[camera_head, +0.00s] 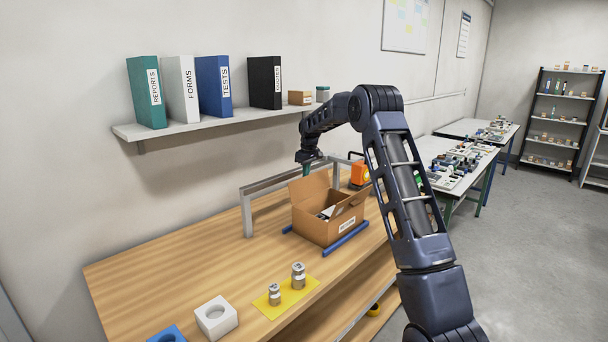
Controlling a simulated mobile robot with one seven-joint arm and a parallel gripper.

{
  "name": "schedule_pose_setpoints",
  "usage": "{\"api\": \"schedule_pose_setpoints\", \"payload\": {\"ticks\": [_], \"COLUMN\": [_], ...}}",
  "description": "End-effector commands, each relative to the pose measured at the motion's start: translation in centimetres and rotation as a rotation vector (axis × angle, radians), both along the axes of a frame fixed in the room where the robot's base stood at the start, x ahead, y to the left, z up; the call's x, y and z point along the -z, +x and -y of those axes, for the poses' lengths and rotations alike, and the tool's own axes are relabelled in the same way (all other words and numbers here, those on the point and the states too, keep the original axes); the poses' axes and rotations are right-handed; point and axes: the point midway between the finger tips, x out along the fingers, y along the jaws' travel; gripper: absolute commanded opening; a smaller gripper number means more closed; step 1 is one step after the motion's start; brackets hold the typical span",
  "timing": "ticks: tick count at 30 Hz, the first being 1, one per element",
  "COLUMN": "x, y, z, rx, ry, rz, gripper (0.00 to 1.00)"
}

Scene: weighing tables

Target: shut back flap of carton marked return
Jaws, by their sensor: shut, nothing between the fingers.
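The brown carton (312,229) stands on the wooden table, with a white label low on its front side. The label is too small to read surely. The carton's top is open. A tall flap (308,188) stands up along its far edge, and another flap (350,202) shows at the right. Some dark and white contents (326,213) show inside. My gripper (306,171) points down just behind the top of the tall flap. It is shut and empty, its tips partly hidden; I cannot tell whether it touches the flap.
Blue rails (346,239) flank the carton. A grey metal frame (247,214) stands behind it, and an orange device (359,172) at the back right. Metal weights (298,276) stand on a yellow mat (270,309). A shelf (210,124) with binders hangs above.

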Motion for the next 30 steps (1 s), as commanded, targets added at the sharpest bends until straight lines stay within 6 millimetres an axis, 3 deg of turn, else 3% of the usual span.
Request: {"api": "schedule_pose_setpoints", "payload": {"ticks": [11,30], "x": [-0.5,0.7], "y": [-2.0,-6.0], "z": [2.2,6.1], "rx": [0.004,0.002], "ry": [0.169,0.166], "rz": [0.169,0.165], "gripper": [0.00,0.00]}}
